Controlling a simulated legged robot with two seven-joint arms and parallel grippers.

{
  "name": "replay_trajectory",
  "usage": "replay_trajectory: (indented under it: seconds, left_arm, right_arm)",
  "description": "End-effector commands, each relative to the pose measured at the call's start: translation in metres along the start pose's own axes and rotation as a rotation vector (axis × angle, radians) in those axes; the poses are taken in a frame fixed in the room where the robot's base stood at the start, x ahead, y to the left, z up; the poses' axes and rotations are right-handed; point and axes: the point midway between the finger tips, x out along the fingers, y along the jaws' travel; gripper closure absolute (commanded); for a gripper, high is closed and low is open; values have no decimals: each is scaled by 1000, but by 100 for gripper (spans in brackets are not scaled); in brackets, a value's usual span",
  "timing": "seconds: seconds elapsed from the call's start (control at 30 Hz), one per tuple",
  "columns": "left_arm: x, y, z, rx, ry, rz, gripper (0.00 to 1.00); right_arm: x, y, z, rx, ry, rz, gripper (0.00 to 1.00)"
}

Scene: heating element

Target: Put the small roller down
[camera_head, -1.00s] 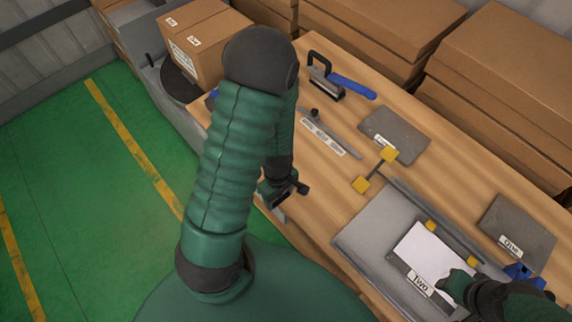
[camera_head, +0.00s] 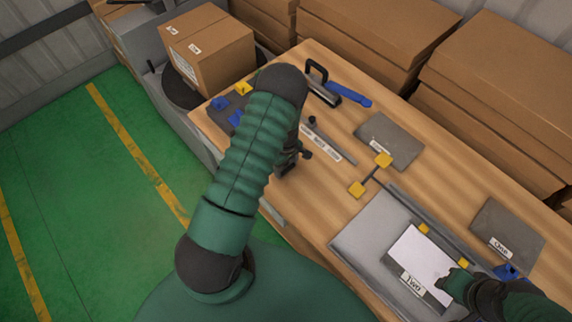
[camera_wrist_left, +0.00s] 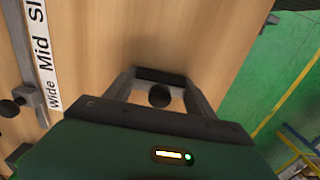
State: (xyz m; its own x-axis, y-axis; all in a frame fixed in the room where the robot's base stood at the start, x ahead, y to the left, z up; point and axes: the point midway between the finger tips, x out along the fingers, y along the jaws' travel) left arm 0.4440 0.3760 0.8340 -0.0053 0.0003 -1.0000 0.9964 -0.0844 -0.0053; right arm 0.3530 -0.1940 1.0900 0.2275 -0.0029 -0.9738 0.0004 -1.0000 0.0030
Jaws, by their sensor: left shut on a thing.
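The small roller shows as a black bar and round knob (camera_wrist_left: 159,96) between the fingers of my left gripper in the left wrist view. My left gripper (camera_wrist_left: 160,85) is shut on it, over the bare wood of the workbench (camera_wrist_left: 130,30). In the head view my left gripper (camera_head: 291,160) is over the bench's near edge, partly hidden by my own forearm, and a dark end of the roller (camera_head: 307,154) sticks out to the right. I cannot tell whether the roller touches the bench. My right gripper (camera_head: 455,286) is at the white sheet (camera_head: 420,257) at lower right; its fingers are unclear.
A labelled grey strip (camera_head: 327,140) lies just right of my left gripper. A larger black-handled roller (camera_head: 322,85) and a blue-handled tool (camera_head: 348,94) lie behind. Grey plates (camera_head: 390,140) and a yellow-ended bar (camera_head: 371,174) lie to the right. A carton (camera_head: 207,50) stands back left.

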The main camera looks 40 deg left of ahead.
Motion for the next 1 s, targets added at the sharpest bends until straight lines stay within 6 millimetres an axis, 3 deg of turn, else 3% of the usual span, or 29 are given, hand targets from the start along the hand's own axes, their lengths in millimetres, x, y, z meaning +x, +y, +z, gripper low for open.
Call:
replay_trajectory:
  seconds: [0.2, 0.23, 0.37, 0.77, 1.0]
  left_arm:
    - [3, 0, 0, 1, 0, 1, 74]
    - [2, 0, 0, 1, 0, 1, 33]
    - [2, 0, 0, 1, -1, 1, 16]
    - [-7, 1, 0, 2, 1, 3, 15]
    - [-64, 2, 0, 1, 3, 7, 15]
  right_arm:
    - [4, 0, 1, 0, 0, 0, 65]
    - [2, 0, 1, 0, 0, 0, 65]
    - [2, 0, 0, 0, 0, 0, 65]
    - [3, 0, 1, 0, 0, 0, 65]
    - [13, 0, 3, 0, 0, 0, 65]
